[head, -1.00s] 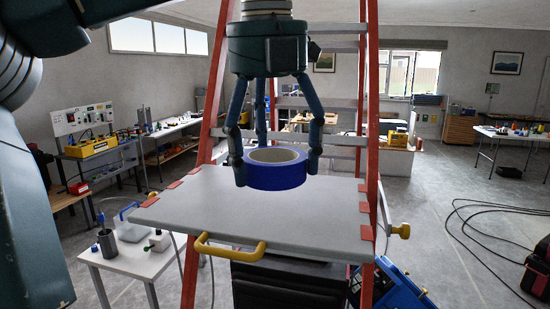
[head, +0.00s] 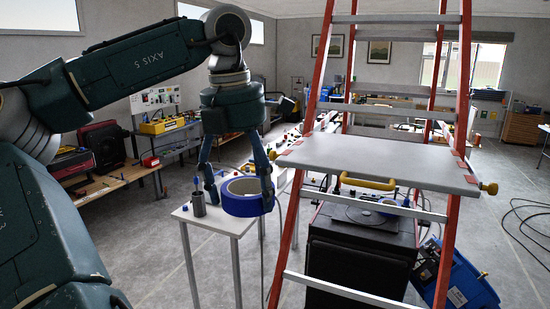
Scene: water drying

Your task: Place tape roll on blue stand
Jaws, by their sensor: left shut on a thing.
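My left gripper (head: 239,189) points down and is shut on the blue tape roll (head: 247,206), with its fingers around the roll's outside. It holds the roll level in front of a small white table (head: 217,222); the height above the tabletop is hard to tell. I cannot make out a blue stand for certain. A small blue item (head: 388,206) shows on top of the black cabinet. Part of the white table is hidden behind the roll and fingers. My right gripper is not in view.
A red stepladder (head: 289,240) with a grey platform (head: 375,166) and yellow handle stands just right of the roll. A black cabinet (head: 355,255) and a tilted blue case (head: 465,285) are at the right.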

